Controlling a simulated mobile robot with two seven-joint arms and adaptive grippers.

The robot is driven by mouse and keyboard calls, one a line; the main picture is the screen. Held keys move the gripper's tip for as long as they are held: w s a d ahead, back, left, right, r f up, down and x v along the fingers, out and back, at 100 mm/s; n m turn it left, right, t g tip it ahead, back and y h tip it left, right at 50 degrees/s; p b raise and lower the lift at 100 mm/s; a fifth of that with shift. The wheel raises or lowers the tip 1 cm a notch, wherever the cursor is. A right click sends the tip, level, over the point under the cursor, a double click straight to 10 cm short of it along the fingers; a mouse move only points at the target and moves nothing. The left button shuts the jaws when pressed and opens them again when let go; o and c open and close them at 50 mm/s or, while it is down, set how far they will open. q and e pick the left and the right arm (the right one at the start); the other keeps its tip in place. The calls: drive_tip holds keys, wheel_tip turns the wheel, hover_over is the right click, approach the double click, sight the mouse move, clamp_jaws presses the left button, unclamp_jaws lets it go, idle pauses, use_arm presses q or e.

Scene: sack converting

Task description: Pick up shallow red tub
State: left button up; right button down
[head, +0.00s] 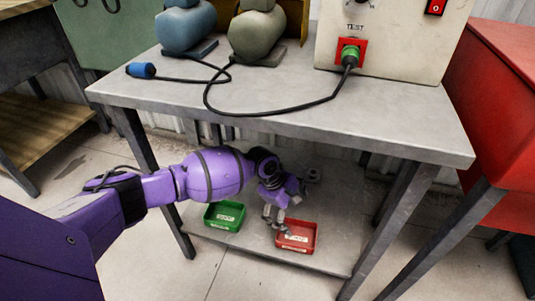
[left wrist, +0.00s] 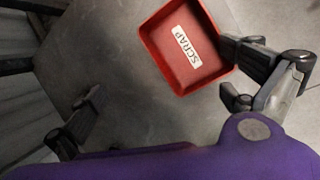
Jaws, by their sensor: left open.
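The shallow red tub (head: 296,247) sits on the lower shelf of the grey bench, near its front right. It is open-topped, with a white label inside. In the left wrist view the red tub (left wrist: 168,73) looks empty and the label reads SCRAP. My left gripper (head: 277,222) reaches under the bench top, at the tub's back left. In the left wrist view the left gripper (left wrist: 160,68) is open. One finger overlaps the tub's right edge in the picture; the other is apart from it, to the lower left. I cannot tell if the finger touches. My right gripper is out of view.
A green tub (head: 225,216) sits on the same shelf to the left. The bench top (head: 260,108) hangs over the shelf and carries motors, a cable and a test box (head: 395,40). Bench legs stand on both sides. A red cabinet (head: 500,110) is at right.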

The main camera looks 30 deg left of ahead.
sight(301, 238)
use_arm(q)
drive_tip(key=f+n, duration=0.1)
drive_tip(key=s+d+f+n+b, duration=0.1)
drive_tip(key=n, duration=0.1)
drive_tip(key=s+d+f+n+g, duration=0.1)
drive_tip(key=shift+n+h+b, duration=0.3)
drive_tip(key=shift+n, duration=0.1)
drive_tip(key=b+x, duration=0.3)
drive_tip(key=x, duration=0.1)
drive_tip(key=shift+s+a+f, duration=0.2)
drive_tip(key=shift+s+a, duration=0.05)
drive_tip(key=shift+d+f, duration=0.15)
drive_tip(key=shift+f, duration=0.1)
drive_tip(key=shift+r, duration=0.15)
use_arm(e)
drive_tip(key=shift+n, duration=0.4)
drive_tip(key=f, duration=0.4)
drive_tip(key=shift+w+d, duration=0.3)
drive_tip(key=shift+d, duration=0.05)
use_arm(q)
drive_tip(key=c, duration=1.3)
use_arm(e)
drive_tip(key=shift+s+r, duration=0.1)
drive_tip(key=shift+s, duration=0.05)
